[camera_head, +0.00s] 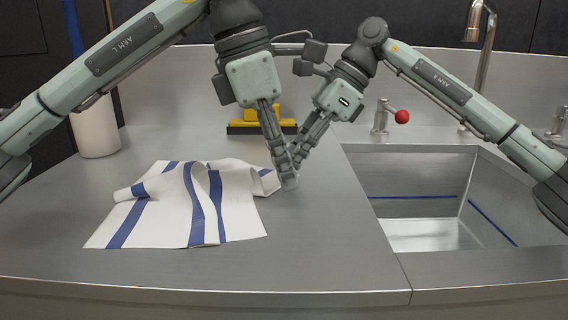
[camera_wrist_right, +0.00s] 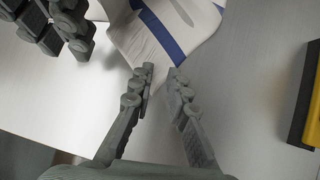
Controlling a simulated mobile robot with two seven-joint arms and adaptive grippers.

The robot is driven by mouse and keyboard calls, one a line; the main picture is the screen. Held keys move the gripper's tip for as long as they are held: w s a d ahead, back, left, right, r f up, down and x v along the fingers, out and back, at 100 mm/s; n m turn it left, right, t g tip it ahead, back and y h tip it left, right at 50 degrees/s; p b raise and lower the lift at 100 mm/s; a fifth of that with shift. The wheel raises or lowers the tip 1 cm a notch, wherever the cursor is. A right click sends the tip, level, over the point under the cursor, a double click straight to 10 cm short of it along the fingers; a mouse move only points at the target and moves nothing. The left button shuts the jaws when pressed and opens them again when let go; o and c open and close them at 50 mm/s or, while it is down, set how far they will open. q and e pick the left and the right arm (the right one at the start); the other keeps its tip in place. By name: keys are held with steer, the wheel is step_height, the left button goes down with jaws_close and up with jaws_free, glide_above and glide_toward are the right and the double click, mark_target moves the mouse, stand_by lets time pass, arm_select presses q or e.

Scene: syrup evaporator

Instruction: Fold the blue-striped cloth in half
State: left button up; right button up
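The white cloth with blue stripes (camera_head: 140,222) lies rumpled on the steel counter, with raised folds and a rolled bit at its left edge. Its right corner reaches toward my grippers. My left gripper (camera_head: 287,180) points down at the counter just right of that corner; its finger gap is not clear. My right gripper (camera_head: 298,150) is close behind it and partly overlapped. The left gripper (camera_wrist_right: 60,25) shows at the upper left there.
A steel sink (camera_head: 415,235) is on the right, with a tap (camera_head: 484,60) and a red-knobbed valve (camera_head: 401,117) behind it. A yellow and black object (camera_head: 250,128) stands behind the grippers. A white cylinder (camera_head: 95,130) is at the back left. The front counter is clear.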

arm_select(q)
steer(key=o, duration=1.2)
steer(key=shift+s+r, duration=0.25)
steer(key=shift+s, duration=0.5)
steer(key=shift+s+r, duration=0.2)
steer(key=shift+s, duration=0.5)
steer(key=shift+c, duration=0.2)
arm_select(e)
steer(key=o, duration=1.2)
steer(key=shift+w+f, duration=0.95)
steer(key=shift+w, duration=0.25)
steer(key=shift+c, duration=0.2)
step_height(320, 180, up, 8)
steer(key=p, duration=0.7)
steer(key=shift+f, duration=0.25)
arm_select(q)
step_height(320, 180, up, 7)
